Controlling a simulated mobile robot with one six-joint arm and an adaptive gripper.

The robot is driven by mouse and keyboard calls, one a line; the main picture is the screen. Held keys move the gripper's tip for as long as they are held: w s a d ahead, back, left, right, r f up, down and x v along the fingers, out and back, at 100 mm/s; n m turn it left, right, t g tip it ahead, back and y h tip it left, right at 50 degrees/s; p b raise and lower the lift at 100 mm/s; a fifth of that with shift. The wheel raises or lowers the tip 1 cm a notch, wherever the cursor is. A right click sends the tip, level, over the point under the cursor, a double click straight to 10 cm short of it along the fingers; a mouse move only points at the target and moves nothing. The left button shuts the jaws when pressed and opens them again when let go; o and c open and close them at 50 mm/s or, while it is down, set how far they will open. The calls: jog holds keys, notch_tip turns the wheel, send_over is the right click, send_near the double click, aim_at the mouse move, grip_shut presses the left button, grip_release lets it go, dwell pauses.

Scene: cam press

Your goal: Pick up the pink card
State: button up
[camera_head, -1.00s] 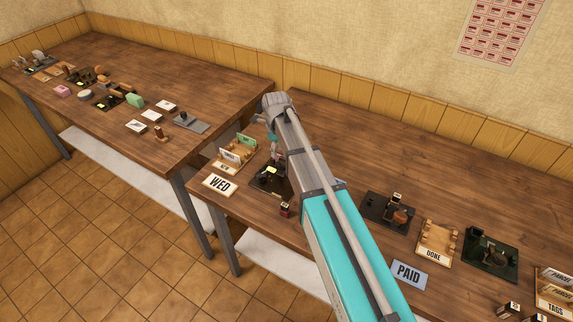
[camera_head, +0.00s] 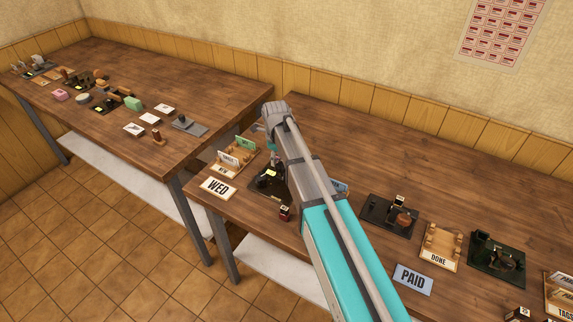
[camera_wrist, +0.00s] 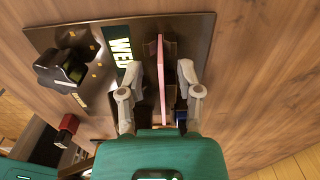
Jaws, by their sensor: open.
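The pink card (camera_wrist: 162,78) shows in the wrist view as a thin upright strip, seen nearly edge-on. My gripper (camera_wrist: 161,72) is open, with one finger on each side of the card and a gap visible on both sides. In the head view my gripper (camera_head: 273,158) is low over the dark plate (camera_head: 266,192), and my arm hides the pink card.
A wooden rack with upright cards (camera_head: 232,160) and a white WED card (camera_head: 218,188) lie left of my gripper. A small red-and-black block (camera_head: 285,213) stands in front of the plate. Another dark device, a DONE tray (camera_head: 441,240) and a PAID card (camera_head: 413,279) are to the right.

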grip_shut()
jog(key=shift+r, duration=0.1)
dwell(0.4)
notch_tip(320, 180, up, 10)
jog(key=p, duration=1)
dwell(0.3)
dwell(0.4)
